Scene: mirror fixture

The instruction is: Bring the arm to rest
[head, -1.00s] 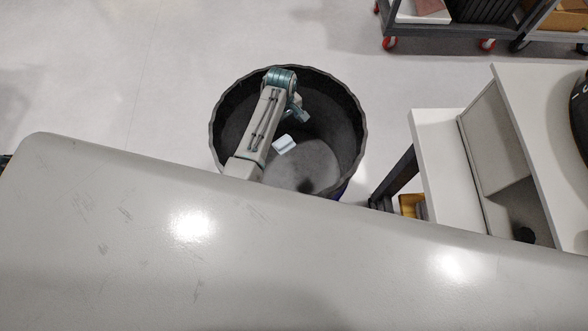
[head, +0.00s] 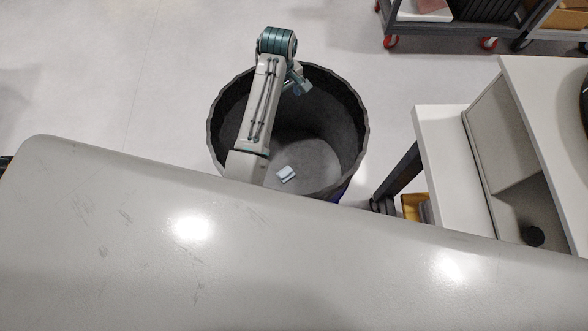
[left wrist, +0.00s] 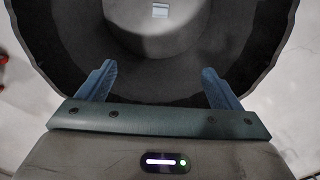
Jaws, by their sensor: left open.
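My left arm reaches over the round dark bin (head: 345,165) in the head view. My left gripper (head: 299,84) is above the bin, near its far rim. In the left wrist view the two blue-grey fingers (left wrist: 160,82) are wide apart with nothing between them. A small pale-blue and white object (head: 286,174) lies inside the bin on its grey floor, apart from the gripper. It also shows at the top of the left wrist view (left wrist: 160,10). My right gripper is not in view.
White-topped furniture (head: 445,160) with an open compartment stands right of the bin. A dark cart (head: 455,30) with red wheels is at the top right. Pale floor (head: 90,80) left of the bin is clear.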

